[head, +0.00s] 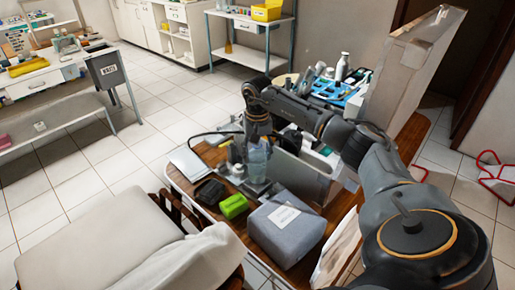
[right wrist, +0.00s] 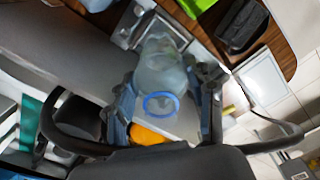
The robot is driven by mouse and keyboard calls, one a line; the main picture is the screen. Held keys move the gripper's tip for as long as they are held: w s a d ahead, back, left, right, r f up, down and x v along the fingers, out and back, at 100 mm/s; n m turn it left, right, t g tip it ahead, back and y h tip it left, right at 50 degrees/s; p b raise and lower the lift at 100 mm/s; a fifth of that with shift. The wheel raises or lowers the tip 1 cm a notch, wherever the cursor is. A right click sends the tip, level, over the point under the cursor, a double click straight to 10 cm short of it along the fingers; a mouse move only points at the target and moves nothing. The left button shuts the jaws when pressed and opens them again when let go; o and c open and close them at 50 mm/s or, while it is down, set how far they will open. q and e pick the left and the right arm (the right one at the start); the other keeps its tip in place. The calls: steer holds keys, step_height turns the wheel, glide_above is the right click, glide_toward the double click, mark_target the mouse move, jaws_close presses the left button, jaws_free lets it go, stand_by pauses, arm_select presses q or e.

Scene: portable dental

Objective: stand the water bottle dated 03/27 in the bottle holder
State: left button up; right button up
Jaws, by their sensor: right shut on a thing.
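A clear, bluish water bottle (head: 257,158) hangs roughly upright beneath my right gripper (head: 258,133) in the head view. In the right wrist view, the bottle (right wrist: 165,72) with a blue ring at its near end lies between the two fingers of my right gripper (right wrist: 165,108), which is shut on it. No date is readable on it. A grey metal frame (right wrist: 142,27), which looks like the bottle holder, lies just past the bottle's far end. I cannot tell whether the bottle touches it or is inside it. My left gripper is not in view.
A green block (head: 233,206), a black case (head: 210,192) and a grey box (head: 286,228) with a label crowd the wooden table near the bottle. A grey-walled unit (head: 305,173) stands close on the right. A blue tray (head: 328,88) holds several items behind.

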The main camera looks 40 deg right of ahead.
steer(key=shift+f+b, duration=0.8)
steer(key=shift+f, duration=0.45)
steer(key=shift+f, duration=0.1)
steer(key=shift+f+b, duration=0.7)
steer(key=shift+f, duration=0.2)
steer(key=shift+f, duration=0.15)
steer(key=o, duration=1.5)
step_height(320, 180, up, 12)
steer(key=shift+r, duration=0.1)
